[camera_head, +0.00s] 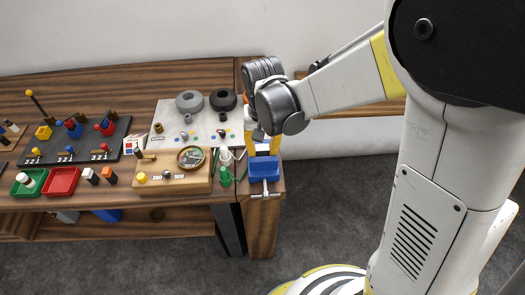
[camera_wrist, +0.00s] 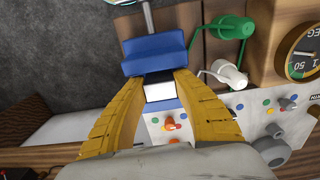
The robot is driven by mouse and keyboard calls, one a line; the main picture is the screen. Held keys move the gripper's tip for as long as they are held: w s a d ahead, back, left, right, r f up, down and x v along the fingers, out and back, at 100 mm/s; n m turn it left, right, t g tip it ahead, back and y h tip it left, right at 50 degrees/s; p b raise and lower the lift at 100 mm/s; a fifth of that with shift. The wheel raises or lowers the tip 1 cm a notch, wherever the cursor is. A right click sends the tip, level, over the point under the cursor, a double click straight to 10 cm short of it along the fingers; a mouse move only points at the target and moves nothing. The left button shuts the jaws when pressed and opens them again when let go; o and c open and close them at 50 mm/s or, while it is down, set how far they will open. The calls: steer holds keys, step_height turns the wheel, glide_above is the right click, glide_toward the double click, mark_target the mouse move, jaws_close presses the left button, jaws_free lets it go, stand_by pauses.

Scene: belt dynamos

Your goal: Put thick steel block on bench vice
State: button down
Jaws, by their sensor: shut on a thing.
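The blue bench vice (camera_head: 264,169) sits at the right front corner of the bench, its bar pointing to the front. In the wrist view the vice (camera_wrist: 154,54) lies just beyond my fingertips. My gripper (camera_wrist: 160,82) has its yellow fingers closed on the sides of the thick steel block (camera_wrist: 160,92), which shows a bright face and a dark edge. In the head view my gripper (camera_head: 262,143) points down right behind the vice; the block is small and mostly hidden there. I cannot tell whether the block touches the vice.
A wooden gauge box (camera_head: 172,182) and green and white clamp-like parts (camera_head: 226,176) stand left of the vice. Behind is a light panel (camera_head: 168,112) with grey round parts and coloured dots. Right of the bench edge is open floor.

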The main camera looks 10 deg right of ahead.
mark_target(263, 148)
steer(key=shift+f, duration=0.15)
steer(key=c, duration=1.1)
jaws_free()
steer(key=shift+o, duration=0.2)
step_height(263, 148, up, 12)
steer(key=p, duration=0.4)
steer(key=s+d+r+t, duration=0.7)
steer(key=s+d, duration=0.4)
steer(key=d, duration=0.2)
steer(key=shift+d+r, duration=0.2)
steer(key=shift+d, duration=0.05)
